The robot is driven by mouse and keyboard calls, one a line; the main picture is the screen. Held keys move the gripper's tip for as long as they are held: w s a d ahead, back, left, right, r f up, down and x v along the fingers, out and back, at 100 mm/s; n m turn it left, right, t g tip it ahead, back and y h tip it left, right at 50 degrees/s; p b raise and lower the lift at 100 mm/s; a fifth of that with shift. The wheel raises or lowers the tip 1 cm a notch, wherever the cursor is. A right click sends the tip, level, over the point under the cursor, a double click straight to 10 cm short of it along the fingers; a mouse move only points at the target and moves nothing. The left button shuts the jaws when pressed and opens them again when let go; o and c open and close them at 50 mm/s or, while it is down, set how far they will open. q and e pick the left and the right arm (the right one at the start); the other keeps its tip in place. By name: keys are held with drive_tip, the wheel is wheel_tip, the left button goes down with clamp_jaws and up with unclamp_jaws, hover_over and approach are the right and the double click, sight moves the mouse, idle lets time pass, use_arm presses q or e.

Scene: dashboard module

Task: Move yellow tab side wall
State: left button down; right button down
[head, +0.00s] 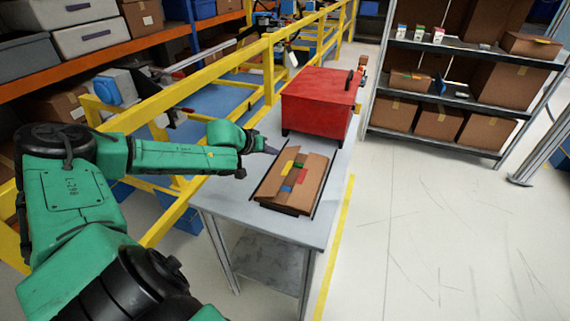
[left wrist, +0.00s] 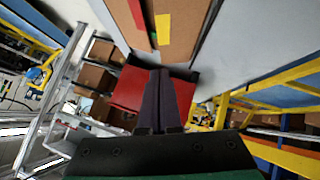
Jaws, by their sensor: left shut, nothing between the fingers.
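The dashboard module is a brown box-like panel (head: 312,186) on a grey table (head: 225,204). A yellow tab (head: 287,168) lies on its upper left part, with a green tab (head: 299,165), a blue tab (head: 286,188) and a red tab (head: 301,177) close by. My left gripper (head: 273,150) is shut and empty, at the far left corner of the module, apart from the yellow tab. In the left wrist view its dark fingers (left wrist: 159,75) are together, and the yellow tab (left wrist: 162,28) shows just beyond them. My right gripper is out of view.
A red box (head: 316,100) stands on the table behind the module. A yellow railing (head: 205,73) runs along the table's left side. A shelf with cardboard boxes (head: 438,121) stands at the back right. The floor to the right is clear.

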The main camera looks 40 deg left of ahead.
sight(290, 165)
use_arm(q)
drive_tip(key=p+x, duration=0.1)
drive_tip(key=x, duration=0.4)
drive_tip(key=shift+w+d+f, duration=0.1)
drive_tip(key=shift+w+f, duration=0.05)
drive_tip(key=shift+w, duration=0.05)
drive_tip(key=f, duration=0.1)
drive_tip(key=d+f, duration=0.1)
drive_tip(key=f, duration=0.1)
drive_tip(key=shift+w, duration=0.15)
drive_tip(key=shift+d+f, duration=0.1)
drive_tip(key=shift+f, duration=0.25)
